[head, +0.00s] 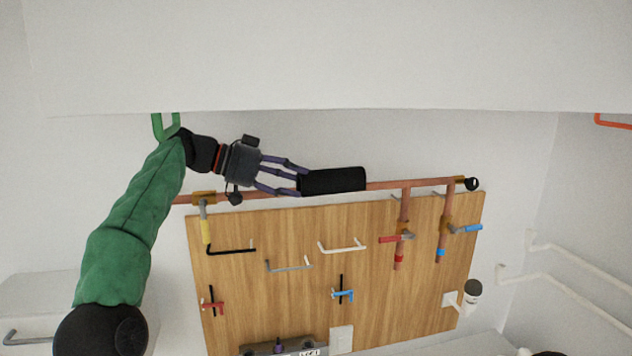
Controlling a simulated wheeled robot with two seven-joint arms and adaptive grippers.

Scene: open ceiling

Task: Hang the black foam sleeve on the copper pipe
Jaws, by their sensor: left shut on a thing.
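The black foam sleeve (335,181) lies along the line of the copper pipe (412,184), just above the wooden board. My left gripper (299,181) is shut on the sleeve's left end, its fingers pointing right. The sleeve covers a stretch of the pipe in this view. I cannot tell whether it is around the pipe, resting on it or only in front of it. The pipe shows on both sides of the sleeve and has a dark round end at the right. My right gripper is not in view.
The wooden board (385,290) carries several hooks and valve handles. Two copper branches with a red handle (394,239) and a blue handle (467,229) drop from the pipe at right. A white ledge (330,60) overhangs above. White pipes (575,255) run along the right wall.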

